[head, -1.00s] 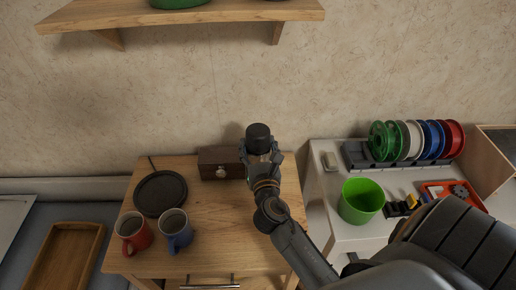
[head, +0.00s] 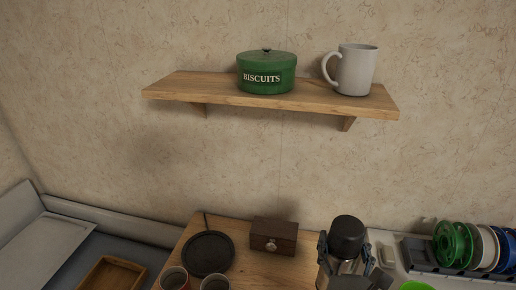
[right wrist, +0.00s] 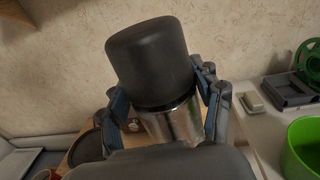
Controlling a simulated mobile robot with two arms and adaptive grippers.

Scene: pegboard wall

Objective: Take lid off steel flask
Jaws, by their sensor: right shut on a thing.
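The steel flask (head: 345,267) has a shiny metal body, and its black lid (head: 347,234) is on top. My right gripper (head: 346,254) is shut around the flask below the lid, with one finger on each side. In the right wrist view the black lid (right wrist: 149,62) is large and central, sitting on the steel body (right wrist: 172,123). The flask looks slightly tilted there. Its lower part is hidden, and I cannot tell how high its base is. My left gripper is not in view.
A wooden shelf (head: 215,88) holds a green biscuit tin (head: 266,75) and a white mug (head: 356,70). A dark wooden box (head: 274,236), a round black mat (head: 208,254) and two mugs stand on the wooden table. Coloured discs (head: 470,247) stand at right.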

